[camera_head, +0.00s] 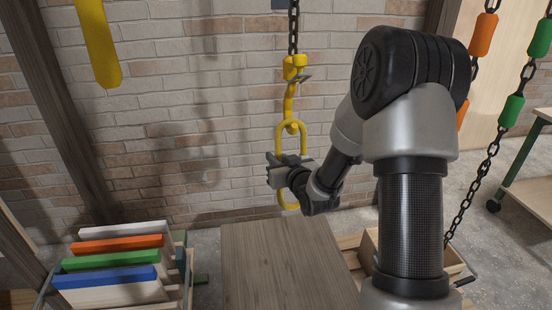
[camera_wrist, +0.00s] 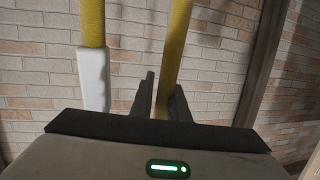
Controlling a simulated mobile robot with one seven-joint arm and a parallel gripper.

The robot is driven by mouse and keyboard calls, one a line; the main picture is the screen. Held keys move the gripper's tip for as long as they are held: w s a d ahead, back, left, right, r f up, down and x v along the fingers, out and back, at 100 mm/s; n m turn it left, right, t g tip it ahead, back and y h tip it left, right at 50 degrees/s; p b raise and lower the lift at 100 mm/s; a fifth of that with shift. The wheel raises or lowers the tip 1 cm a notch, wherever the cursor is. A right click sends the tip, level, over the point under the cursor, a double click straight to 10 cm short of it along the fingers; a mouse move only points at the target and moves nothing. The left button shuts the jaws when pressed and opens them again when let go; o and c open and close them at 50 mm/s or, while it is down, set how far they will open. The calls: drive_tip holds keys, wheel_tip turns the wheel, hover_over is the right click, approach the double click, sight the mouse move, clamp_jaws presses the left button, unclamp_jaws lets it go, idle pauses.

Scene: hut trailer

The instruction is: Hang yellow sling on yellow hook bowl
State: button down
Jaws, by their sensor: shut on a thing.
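The yellow hook (camera_head: 292,72) hangs from a dark chain in front of the brick wall, in the upper middle of the head view. The yellow sling (camera_head: 279,137) is a narrow loop whose top arch is at the lower end of the hook. I cannot tell whether it sits in the bowl. My gripper (camera_head: 277,172) is at the loop's lower half and hides part of it. In the wrist view, my gripper (camera_wrist: 161,100) is shut on the right strand of the sling (camera_wrist: 172,50). The left strand, with a white label (camera_wrist: 93,78), is outside the fingers.
A broad yellow strap end (camera_head: 98,45) hangs at upper left. A wooden top (camera_head: 280,265) lies below my gripper. A rack of coloured boards (camera_head: 110,260) stands at lower left. A chain with orange and green sleeves (camera_head: 512,108) hangs at right. The wall is close behind.

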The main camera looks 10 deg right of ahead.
drive_tip(key=c, duration=1.6)
unclamp_jaws()
